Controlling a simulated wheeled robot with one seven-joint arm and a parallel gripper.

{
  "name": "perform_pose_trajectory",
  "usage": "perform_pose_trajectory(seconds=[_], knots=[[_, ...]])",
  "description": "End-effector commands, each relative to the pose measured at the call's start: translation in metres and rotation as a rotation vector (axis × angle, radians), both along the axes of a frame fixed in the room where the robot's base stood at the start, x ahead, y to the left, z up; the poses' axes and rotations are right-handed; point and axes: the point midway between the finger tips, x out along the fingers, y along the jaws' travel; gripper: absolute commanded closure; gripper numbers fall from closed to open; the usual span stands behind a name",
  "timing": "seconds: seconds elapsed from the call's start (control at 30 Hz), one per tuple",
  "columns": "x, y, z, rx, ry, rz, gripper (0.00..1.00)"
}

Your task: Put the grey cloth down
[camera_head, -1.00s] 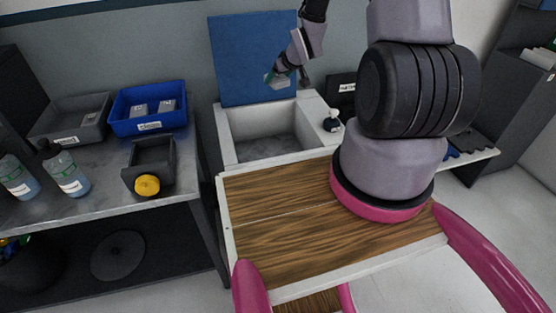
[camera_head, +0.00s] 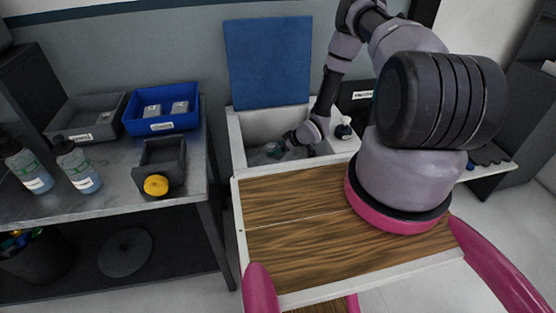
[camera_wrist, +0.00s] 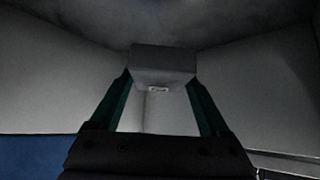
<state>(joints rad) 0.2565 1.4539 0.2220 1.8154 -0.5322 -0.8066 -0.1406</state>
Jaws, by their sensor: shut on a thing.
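The grey cloth (camera_wrist: 163,62) shows in the wrist view as a folded grey block with a small white label. It sits between the two green fingers of my gripper (camera_wrist: 161,82), which is shut on it. In the head view my gripper (camera_head: 277,149) is down inside the white open bin (camera_head: 237,134) at the back of the wooden-topped cart. The cloth is too small and dark to make out there. In the wrist view the bin's pale walls surround the cloth; whether it touches the floor I cannot tell.
A blue board (camera_head: 268,62) stands upright behind the bin. A small dark bottle (camera_head: 343,130) stands at the bin's right.

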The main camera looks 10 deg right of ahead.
Motion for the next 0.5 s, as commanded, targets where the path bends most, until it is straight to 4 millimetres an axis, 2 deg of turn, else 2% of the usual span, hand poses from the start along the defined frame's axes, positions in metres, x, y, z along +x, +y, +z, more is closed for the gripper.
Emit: perform_pose_trajectory(seconds=[0.17,0.4,0.5], knots=[[0.000,0.000,-0.014,0.000,0.000,0.000,0.73],[0.000,0.000,-0.047,0.000,0.001,-0.001,0.73],[0.000,0.000,-0.050,0.000,-0.001,-0.001,0.73]])
